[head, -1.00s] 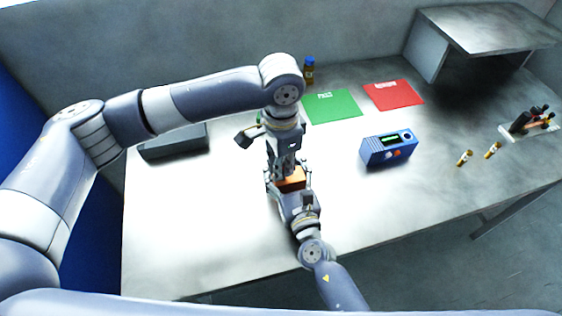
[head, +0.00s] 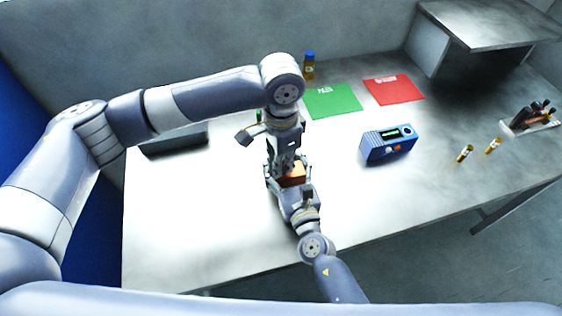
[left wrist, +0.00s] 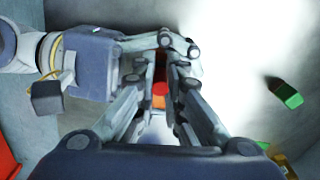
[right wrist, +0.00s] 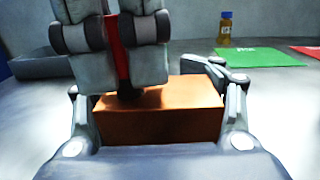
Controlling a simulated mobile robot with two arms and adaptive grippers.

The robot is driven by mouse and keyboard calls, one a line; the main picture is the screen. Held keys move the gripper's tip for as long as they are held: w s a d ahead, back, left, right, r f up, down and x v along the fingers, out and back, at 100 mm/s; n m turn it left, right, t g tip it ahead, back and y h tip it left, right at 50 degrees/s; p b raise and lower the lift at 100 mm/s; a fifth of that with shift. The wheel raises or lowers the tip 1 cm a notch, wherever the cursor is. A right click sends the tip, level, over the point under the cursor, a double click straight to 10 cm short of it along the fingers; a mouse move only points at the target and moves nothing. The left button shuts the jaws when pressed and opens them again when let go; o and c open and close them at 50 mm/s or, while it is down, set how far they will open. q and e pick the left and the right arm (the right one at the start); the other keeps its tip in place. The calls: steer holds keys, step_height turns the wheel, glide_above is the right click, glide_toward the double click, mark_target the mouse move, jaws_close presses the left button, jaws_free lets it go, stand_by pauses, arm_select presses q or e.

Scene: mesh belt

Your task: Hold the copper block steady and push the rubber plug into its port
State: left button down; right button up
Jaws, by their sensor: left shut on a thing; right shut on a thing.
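The copper block (head: 292,174) is held off the middle of the bench by my right gripper (head: 288,181). In the right wrist view, the block (right wrist: 165,115) sits level between the fingers of the right gripper (right wrist: 160,110), which is shut on it. My left gripper (head: 287,165) points down from above and is shut on the red rubber plug (right wrist: 120,50). The plug's dark lower end is over the left part of the block's top. Whether it touches or enters the port is hidden. In the left wrist view, red (left wrist: 160,88) shows between the left fingers.
A blue device (head: 388,146) stands right of the grippers. Two vials (head: 465,153) and a rack (head: 530,122) are at right, a grey tray (head: 175,142) at left. The front bench is clear.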

arm_select(q)
steer(key=shift+r, duration=0.8)
steer(key=shift+f, duration=1.15)
stand_by(0.9)
steer(key=c, duration=1.6)
jaws_free()
step_height(320, 180, up, 12)
